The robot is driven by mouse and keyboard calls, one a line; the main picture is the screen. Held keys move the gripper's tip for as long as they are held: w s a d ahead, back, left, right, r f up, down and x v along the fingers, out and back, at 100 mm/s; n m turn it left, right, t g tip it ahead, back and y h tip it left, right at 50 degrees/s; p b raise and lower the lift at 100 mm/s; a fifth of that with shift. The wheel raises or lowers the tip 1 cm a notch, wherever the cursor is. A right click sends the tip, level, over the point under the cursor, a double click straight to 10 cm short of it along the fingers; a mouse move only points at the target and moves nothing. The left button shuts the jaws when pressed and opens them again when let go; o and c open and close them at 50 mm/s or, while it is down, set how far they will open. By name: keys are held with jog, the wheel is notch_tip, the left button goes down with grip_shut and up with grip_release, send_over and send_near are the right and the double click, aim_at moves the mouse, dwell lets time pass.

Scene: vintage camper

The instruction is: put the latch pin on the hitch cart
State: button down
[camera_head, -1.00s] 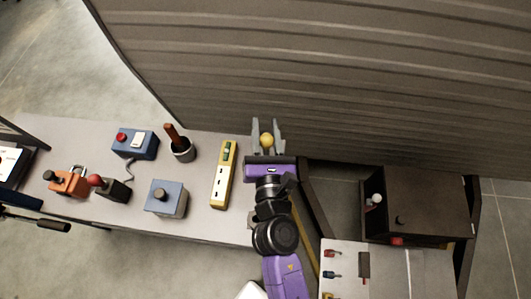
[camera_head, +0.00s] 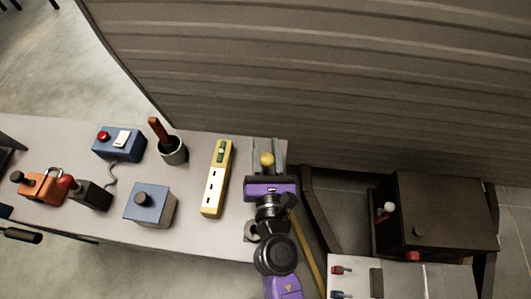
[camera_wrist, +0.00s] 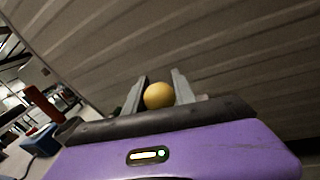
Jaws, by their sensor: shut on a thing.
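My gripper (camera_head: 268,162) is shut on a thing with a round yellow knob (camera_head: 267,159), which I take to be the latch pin. The knob shows between the two grey fingers in the wrist view (camera_wrist: 159,95); the rest of the pin is hidden. The gripper is over the right end of the grey bench, right of a yellow power strip. I cannot tell for sure which thing is the hitch cart. A light panel (camera_head: 350,283) with several small coloured pieces is at the lower right, partly cut off.
The grey bench (camera_head: 195,232) holds a yellow strip (camera_head: 216,178), a blue-topped box (camera_head: 150,203), a blue switch box (camera_head: 118,144), a cup with an orange handle (camera_head: 172,150) and an orange clamp-like thing (camera_head: 40,186). A dark box (camera_head: 445,212) stands right. A ribbed wall (camera_head: 320,80) closes the back.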

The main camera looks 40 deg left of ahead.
jog(key=shift+f, duration=0.3)
jog(key=shift+f, duration=0.15)
jog(key=c, duration=1)
grip_release()
jog(key=shift+c, duration=0.2)
jog(key=shift+r, duration=0.2)
